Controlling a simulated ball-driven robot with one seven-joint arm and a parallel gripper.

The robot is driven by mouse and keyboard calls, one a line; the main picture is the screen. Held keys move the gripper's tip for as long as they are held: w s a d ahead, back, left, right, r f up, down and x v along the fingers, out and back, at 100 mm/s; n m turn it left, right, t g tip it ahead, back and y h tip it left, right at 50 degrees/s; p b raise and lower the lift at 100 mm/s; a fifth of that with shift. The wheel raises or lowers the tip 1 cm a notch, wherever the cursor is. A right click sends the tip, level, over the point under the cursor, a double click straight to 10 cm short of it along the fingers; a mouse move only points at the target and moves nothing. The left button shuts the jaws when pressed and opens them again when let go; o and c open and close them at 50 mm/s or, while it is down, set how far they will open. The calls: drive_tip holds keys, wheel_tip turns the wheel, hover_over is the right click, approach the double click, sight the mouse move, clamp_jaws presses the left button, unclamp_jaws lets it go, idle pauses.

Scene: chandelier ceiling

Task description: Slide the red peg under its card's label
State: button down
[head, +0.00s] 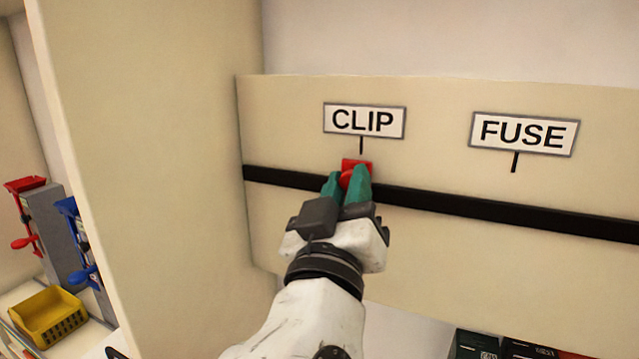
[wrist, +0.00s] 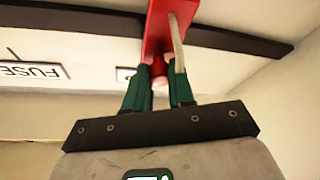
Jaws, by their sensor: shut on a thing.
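The red peg (head: 357,165) sits on the black rail (head: 440,202) of the cream board, just below the CLIP label (head: 364,121). The label's short black tick points down almost at the peg's top. My gripper (head: 347,183) is shut on the peg's round red knob, with a green finger on each side. In the wrist view the peg (wrist: 166,28) has a red plate across the rail and a pale pointer, and the knob lies between my fingertips (wrist: 158,84). The FUSE label (head: 524,133) hangs further right on the board.
Cards (head: 500,346) lie at the bottom right, their print too small to read. A cream side panel (head: 165,160) stands left of the board. Beyond it are red (head: 27,212) and blue (head: 77,235) devices and a yellow basket (head: 47,314). The rail right of the peg is clear.

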drive_tip(key=c, duration=1)
unclamp_jaws()
drive_tip(key=shift+o, duration=0.2)
drive_tip(key=shift+s, duration=0.1)
drive_tip(key=b+v, duration=0.3)
drive_tip(key=v, duration=0.7)
drive_tip(key=shift+s+f, duration=0.15)
drive_tip(key=shift+s, duration=0.1)
